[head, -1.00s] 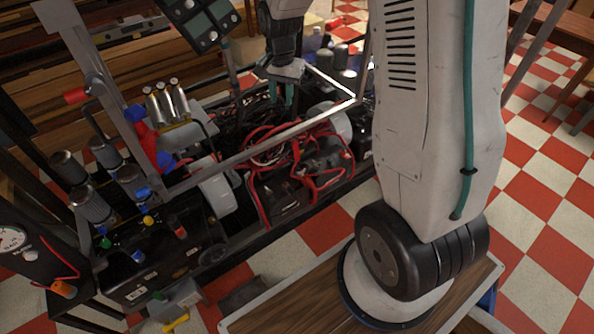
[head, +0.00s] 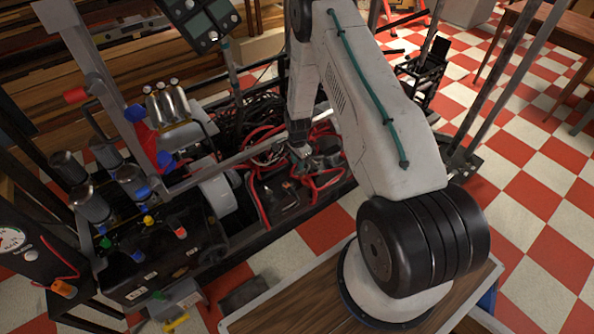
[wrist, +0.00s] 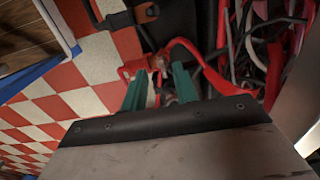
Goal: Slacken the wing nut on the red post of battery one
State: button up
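A dark battery (head: 283,198) with thick red cables sits in the low black tray, left of my arm in the head view. My gripper (head: 301,158) is down at its far side, among the cables; its fingers are too small there to read. In the wrist view my gripper (wrist: 160,75) has two green fingers standing apart, with a gap between them. A red cable end with a small metal-looking fitting (wrist: 157,62) shows beyond and between the fingertips. I cannot tell whether this fitting is the wing nut, or whether the fingers touch it. No battery number is readable.
Red cables (wrist: 208,68) run close on the right of the fingers. A metal frame bar (head: 235,160) crosses above the tray. A white cylinder-like part (head: 216,190) stands left of the battery. Checkered floor (head: 305,225) lies open in front.

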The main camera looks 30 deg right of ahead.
aim_at(301, 172)
notch_tip(301, 172, down, 5)
jog(key=shift+f, duration=0.15)
grip_shut()
